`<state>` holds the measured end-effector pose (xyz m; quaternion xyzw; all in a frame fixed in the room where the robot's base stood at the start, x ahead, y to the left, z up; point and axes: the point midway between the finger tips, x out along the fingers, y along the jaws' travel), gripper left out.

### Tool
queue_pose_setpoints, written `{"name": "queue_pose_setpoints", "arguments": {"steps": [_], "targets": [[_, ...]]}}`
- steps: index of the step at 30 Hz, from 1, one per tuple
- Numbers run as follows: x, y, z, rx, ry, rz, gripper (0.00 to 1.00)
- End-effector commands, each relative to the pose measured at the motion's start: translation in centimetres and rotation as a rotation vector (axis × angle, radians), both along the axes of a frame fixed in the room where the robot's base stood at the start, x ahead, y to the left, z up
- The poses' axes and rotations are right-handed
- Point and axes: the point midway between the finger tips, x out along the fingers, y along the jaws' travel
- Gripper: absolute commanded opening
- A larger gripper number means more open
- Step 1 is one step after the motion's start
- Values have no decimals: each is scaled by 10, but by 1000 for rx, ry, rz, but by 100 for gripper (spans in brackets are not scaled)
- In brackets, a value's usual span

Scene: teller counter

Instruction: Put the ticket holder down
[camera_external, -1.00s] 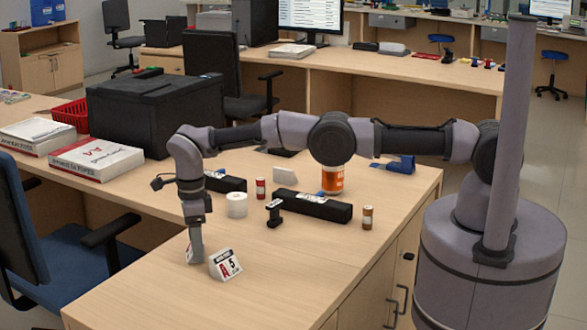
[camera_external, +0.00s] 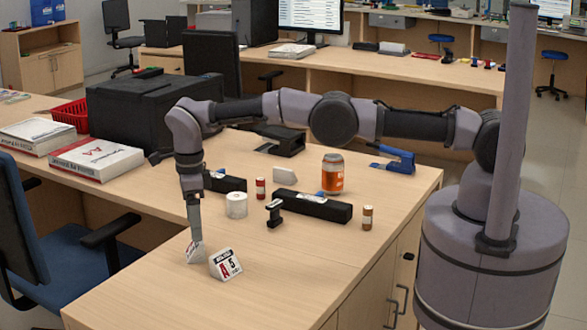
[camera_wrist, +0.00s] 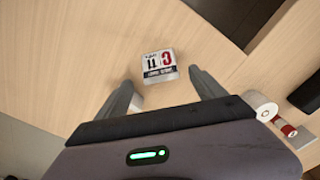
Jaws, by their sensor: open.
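A small white ticket holder (camera_external: 196,252) stands on the counter (camera_external: 165,290) below my gripper (camera_external: 195,238). In the wrist view this holder (camera_wrist: 159,65) shows a face marked C 11, between and just beyond the fingertips. My gripper (camera_wrist: 160,92) is open there, with a finger to each side and nothing held between them. A second tent-shaped ticket holder (camera_external: 226,264), marked A 5, stands close by on the right. A white piece beside the left finger in the wrist view is mostly hidden, and I cannot tell for certain what it is.
The counter in front of the holders is clear. A blue chair (camera_external: 50,250) is at left.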

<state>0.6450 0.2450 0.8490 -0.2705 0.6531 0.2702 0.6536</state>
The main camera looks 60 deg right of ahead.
Motion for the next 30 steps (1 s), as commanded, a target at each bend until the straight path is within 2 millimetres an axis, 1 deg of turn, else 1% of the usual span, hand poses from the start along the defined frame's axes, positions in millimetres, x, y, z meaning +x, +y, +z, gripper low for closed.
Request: {"name": "queue_pose_setpoints", "arguments": {"steps": [1,3,6,9,13,14,16,17,18,20,21,23,24,25,26,27,29,30], "targets": [[0,0,21,1,-1,0,80],[0,0,38,0,-1,-1,80],[0,0,56,0,0,1,80],[0,0,62,-1,1,0,80],[0,0,63,-1,1,2,80],[1,-1,66,1,-1,10,80],[5,-7,89,11,-17,67,80],[6,-12,105,17,-25,113,80],[6,-22,134,27,-45,194,80],[0,-41,183,39,-82,349,80],[-10,-56,217,44,-112,463,80],[-33,-81,264,43,-163,638,80],[-55,-98,293,38,-199,757,80],[-74,-110,312,30,-228,849,80],[-96,-122,328,17,-258,940,80],[-128,-138,346,-5,-298,1063,80],[-182,-160,362,-53,-358,1243,80],[-218,-172,364,-93,-394,1359,80]]}}
